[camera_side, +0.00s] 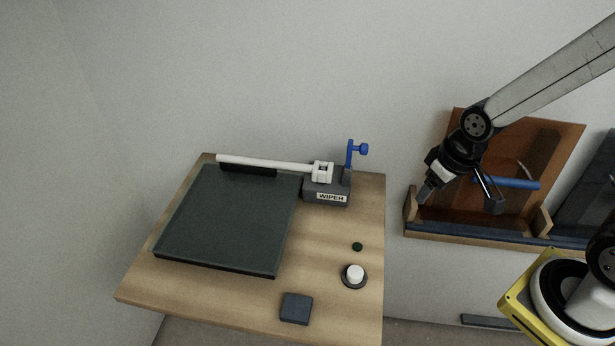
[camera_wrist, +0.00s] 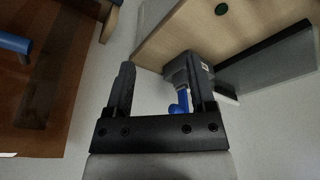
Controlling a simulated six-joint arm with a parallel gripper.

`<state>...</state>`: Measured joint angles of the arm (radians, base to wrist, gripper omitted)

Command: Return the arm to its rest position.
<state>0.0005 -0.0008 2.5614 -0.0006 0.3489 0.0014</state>
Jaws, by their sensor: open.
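My gripper (camera_side: 460,196) hangs in the air to the right of the wooden table, in front of the orange-brown panel on the wall. Its two dark fingers are spread with nothing between them. In the wrist view my gripper (camera_wrist: 160,92) is also open. The blue lever (camera_wrist: 181,103) and the grey wiper housing (camera_wrist: 180,70) show behind its right finger there, farther off. In the side view the wiper unit (camera_side: 328,188), with its white arm and blue lever (camera_side: 350,152), stands at the table's back.
A dark glass panel (camera_side: 228,218) lies on the wooden table (camera_side: 340,260). A white knob (camera_side: 355,274), a green button (camera_side: 357,246) and a dark square block (camera_side: 296,308) are near it. An orange-brown panel (camera_side: 455,130) with a blue bar (camera_side: 520,184) stands in a wall rack (camera_side: 480,236) close to my gripper.

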